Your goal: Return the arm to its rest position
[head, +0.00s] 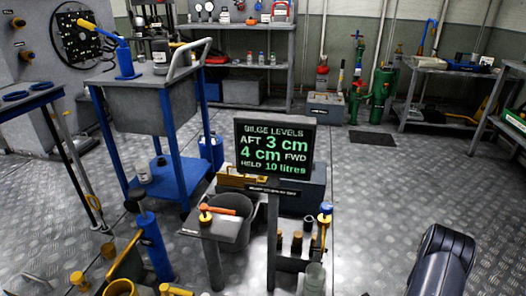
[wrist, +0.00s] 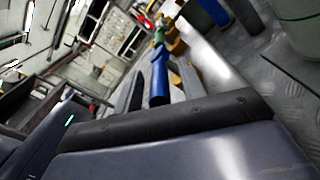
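The dark rounded piece at the lower right of the head view is part of my own arm (head: 443,262). My gripper is outside the head view. In the wrist view my gripper (wrist: 162,72) shows two grey fingers standing apart, so it looks open. A blue cylinder (wrist: 160,82) appears between the fingers, with visible gaps on both sides. I cannot tell how far beyond the fingers it is. The wrist view is tilted and blurred.
A sign (head: 275,148) reads bilge levels aft 3 cm, fwd 4 cm, held 10 litres. A grey bucket (head: 232,228) stands beside it. A blue trolley (head: 165,172) is at left. Plated floor (head: 385,185) is clear right of the sign. A workbench (head: 440,72) stands behind.

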